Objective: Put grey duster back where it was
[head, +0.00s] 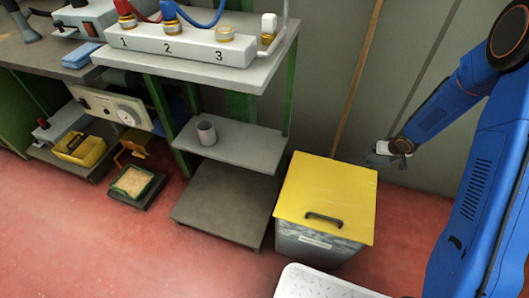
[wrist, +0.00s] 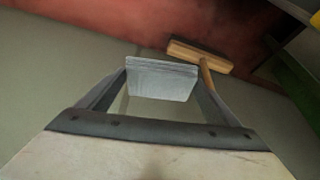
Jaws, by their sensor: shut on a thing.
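My gripper (head: 386,155) is to the right of the yellow-lidded bin, in front of the grey wall. It is shut on the grey duster (wrist: 162,80), which shows as a folded grey piece between the fingertips in the wrist view. In the head view the duster (head: 376,159) is a small grey shape at the gripper's end, partly hidden by it. The duster is held in the air, apart from the bin.
A bin with a yellow lid (head: 325,190) and dark handle stands below left of my gripper. A wooden broom handle (head: 357,75) leans behind it; the broom head (wrist: 200,55) shows in the wrist view. A low shelf (head: 235,145) holds a grey cup (head: 206,132). A blue cloth (head: 82,55) lies on the bench.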

